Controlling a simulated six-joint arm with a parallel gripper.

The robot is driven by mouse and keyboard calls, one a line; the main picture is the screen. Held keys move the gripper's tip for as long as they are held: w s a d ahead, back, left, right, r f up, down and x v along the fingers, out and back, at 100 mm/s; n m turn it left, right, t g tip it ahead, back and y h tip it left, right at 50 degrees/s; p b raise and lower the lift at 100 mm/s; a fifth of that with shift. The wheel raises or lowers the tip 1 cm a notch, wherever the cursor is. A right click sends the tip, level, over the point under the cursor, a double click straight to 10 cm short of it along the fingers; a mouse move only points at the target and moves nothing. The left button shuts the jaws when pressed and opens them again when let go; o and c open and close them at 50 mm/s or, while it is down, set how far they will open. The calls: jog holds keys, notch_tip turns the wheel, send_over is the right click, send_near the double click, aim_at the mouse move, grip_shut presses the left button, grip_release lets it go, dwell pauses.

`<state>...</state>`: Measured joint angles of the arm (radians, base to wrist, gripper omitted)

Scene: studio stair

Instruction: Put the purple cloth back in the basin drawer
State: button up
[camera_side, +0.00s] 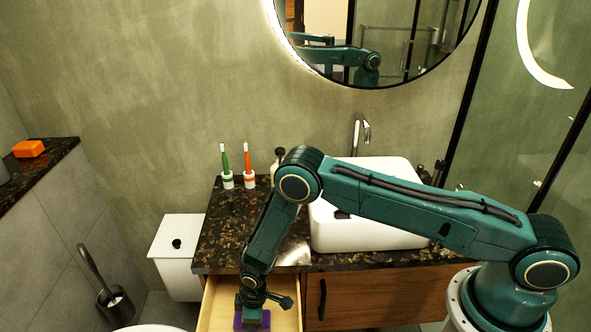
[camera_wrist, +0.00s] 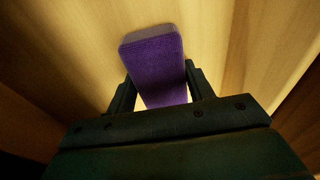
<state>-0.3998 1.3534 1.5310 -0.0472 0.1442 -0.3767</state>
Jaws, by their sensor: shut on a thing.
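The purple cloth (camera_wrist: 154,62) is a folded block between the two fingers of my gripper (camera_wrist: 160,92) in the wrist view. My gripper is shut on it. In the side view my gripper (camera_side: 252,306) points down inside the open basin drawer (camera_side: 220,300), with the purple cloth (camera_side: 240,322) at its tip. Light wood of the drawer fills the wrist view around the cloth. I cannot tell whether the cloth touches the drawer's bottom. Part of the cloth is hidden by the fingers.
A white bin (camera_side: 178,260) and a toilet brush (camera_side: 115,302) stand at the left.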

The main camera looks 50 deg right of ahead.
jog(key=o, duration=0.9)
jog(key=shift+f, duration=0.1)
jog(key=shift+o, duration=0.2)
notch_tip(320, 180, up, 12)
jog(key=s+d, duration=0.1)
dwell(0.3)
dwell(0.5)
